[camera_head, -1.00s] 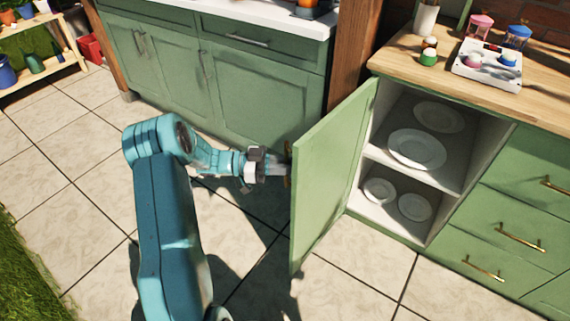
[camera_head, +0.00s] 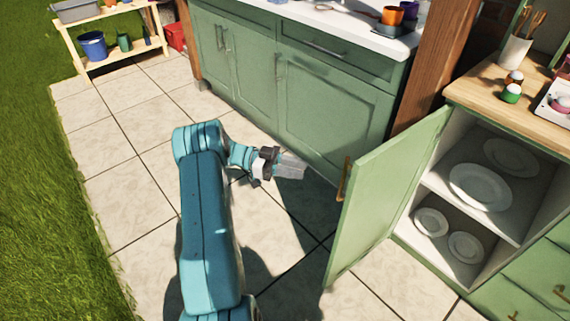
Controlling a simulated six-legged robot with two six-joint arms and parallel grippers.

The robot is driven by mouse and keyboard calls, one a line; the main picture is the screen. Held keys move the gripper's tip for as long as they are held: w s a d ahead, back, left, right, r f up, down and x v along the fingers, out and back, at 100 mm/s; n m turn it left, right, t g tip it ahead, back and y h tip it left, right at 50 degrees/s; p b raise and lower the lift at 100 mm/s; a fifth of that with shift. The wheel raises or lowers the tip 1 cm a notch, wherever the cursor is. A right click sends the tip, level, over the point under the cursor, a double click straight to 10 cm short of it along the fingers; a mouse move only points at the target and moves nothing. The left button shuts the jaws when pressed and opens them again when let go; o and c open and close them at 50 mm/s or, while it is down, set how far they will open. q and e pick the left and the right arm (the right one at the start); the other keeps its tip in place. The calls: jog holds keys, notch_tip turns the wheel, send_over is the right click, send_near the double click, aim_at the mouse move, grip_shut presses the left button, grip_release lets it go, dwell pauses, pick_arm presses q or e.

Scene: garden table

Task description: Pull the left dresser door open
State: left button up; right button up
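The left dresser door (camera_head: 385,197) is green and stands swung well open, out from the dresser on the right. Its brass handle (camera_head: 343,180) is on the outer face near the free edge. My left gripper (camera_head: 300,169) is left of the handle, apart from it, with a visible gap of floor between. Its grey fingers point toward the door and hold nothing that I can see; how far apart they are is unclear. My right gripper is not in view.
The open cabinet shows white plates (camera_head: 480,187) on two shelves. Green drawers (camera_head: 530,285) are to its right, under a wooden top (camera_head: 490,98). A wooden post (camera_head: 437,68) and green sink cabinets (camera_head: 330,110) stand behind. Tiled floor (camera_head: 115,140) is clear at left.

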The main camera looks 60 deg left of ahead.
pick_arm(q)
jog(key=shift+v, duration=1.6)
jog(key=shift+s, duration=0.1)
